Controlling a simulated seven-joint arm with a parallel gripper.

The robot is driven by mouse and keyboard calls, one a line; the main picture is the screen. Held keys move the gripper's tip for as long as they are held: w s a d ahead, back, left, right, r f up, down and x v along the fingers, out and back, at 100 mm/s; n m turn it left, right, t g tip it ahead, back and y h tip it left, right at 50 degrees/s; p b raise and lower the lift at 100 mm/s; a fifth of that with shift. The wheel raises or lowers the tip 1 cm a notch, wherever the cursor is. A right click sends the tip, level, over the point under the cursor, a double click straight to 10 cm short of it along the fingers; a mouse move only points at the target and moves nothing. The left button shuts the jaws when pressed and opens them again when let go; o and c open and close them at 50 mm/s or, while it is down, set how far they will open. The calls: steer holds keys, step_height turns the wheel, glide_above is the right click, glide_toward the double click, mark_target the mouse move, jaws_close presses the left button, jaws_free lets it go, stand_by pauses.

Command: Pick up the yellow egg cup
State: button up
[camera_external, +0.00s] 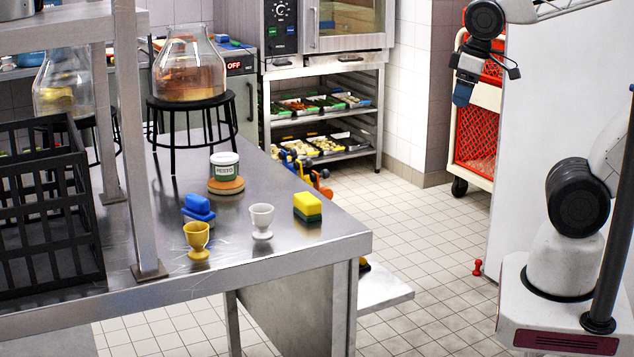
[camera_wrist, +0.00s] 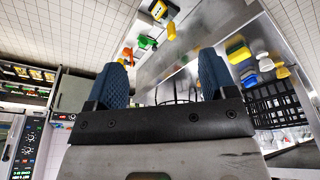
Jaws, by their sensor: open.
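The yellow egg cup (camera_external: 197,240) stands upright near the front edge of the steel table (camera_external: 290,251) in the external view. It also shows small at the right of the wrist view (camera_wrist: 282,71). A white egg cup (camera_external: 262,221) stands to its right, apart from it. My gripper (camera_external: 463,93) is far from the cups, up at the right beyond the table's end. In the wrist view my gripper (camera_wrist: 162,72) has its two blue fingers wide apart with nothing between them.
A yellow-green sponge (camera_external: 307,207) and a pesto jar (camera_external: 224,166) are nearby. A shelf post (camera_external: 135,150) and black crate (camera_external: 45,225) stand left. A glass jar (camera_external: 189,65) sits on a black stand behind.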

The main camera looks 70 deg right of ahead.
steer(key=w+v, duration=0.1)
steer(key=v, duration=0.4)
steer(key=w+a+r+n+h, duration=0.1)
steer(key=w+a+n+h, duration=0.1)
steer(key=w+n, duration=0.4)
steer(key=w+a+r+n+h, duration=0.1)
steer(key=w+a+r+n, duration=0.15)
steer(key=w, duration=0.55)
steer(key=n+t, duration=1)
steer(key=n, duration=1.5)
glide_above(206, 239)
steer(key=s, duration=0.5)
step_height(206, 239, down, 3)
steer(key=f, duration=0.7)
steer(key=a+f, duration=0.1)
steer(key=f, duration=1.5)
steer(key=shift+a+f, duration=0.1)
steer(key=shift+a, duration=0.05)
